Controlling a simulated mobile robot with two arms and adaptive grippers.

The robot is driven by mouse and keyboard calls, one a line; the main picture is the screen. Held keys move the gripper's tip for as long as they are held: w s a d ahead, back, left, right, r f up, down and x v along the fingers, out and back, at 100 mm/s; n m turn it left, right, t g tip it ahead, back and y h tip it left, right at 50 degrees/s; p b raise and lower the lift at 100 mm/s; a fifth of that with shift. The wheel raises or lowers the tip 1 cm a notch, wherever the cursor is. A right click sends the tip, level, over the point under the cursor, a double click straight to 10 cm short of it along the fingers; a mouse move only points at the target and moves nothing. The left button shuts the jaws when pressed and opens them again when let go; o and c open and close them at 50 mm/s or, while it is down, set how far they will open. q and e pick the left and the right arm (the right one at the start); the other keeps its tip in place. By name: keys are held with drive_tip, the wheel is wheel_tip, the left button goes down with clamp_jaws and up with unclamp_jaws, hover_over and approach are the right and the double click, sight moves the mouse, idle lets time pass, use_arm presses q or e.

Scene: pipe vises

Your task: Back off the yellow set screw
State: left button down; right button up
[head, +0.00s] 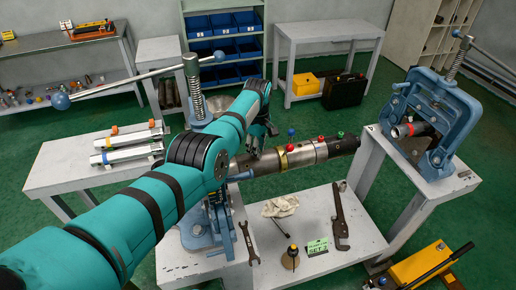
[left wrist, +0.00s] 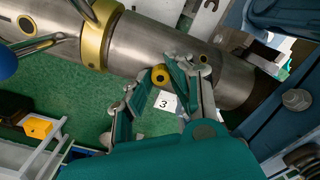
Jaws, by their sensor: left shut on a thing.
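The yellow set screw (left wrist: 160,74) shows in the left wrist view as a small round yellow head at the side of the steel pipe (left wrist: 147,39). My left gripper (left wrist: 159,75) is shut on it, with the teal fingers on either side. In the head view my left gripper (head: 262,128) is at the pipe (head: 309,153), near the left vise (head: 196,88), and the yellow screw is hidden there. Farther along the pipe are a blue-headed screw (head: 291,132), a red-headed screw (head: 320,139) and a green-headed screw (head: 340,134). My right gripper is not in view.
A brass collar (head: 283,158) rings the pipe. A pipe wrench (head: 338,217), an open-end wrench (head: 248,242) and a rag (head: 279,206) lie on the bench below. Another blue vise (head: 432,112) stands at right. Green floor lies open between the benches.

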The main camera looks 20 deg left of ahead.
use_arm(q)
drive_tip(key=shift+s+f+n, duration=0.3)
drive_tip(key=shift+f+n, duration=0.1)
drive_tip(key=c, duration=1.2)
unclamp_jaws()
drive_tip(key=shift+w+r, duration=0.1)
drive_tip(key=shift+w, duration=0.1)
drive_tip(key=shift+r, duration=0.1)
drive_tip(key=shift+r, duration=0.25)
wheel_tip(320, 180, up, 11)
drive_tip(key=shift+r, duration=0.2)
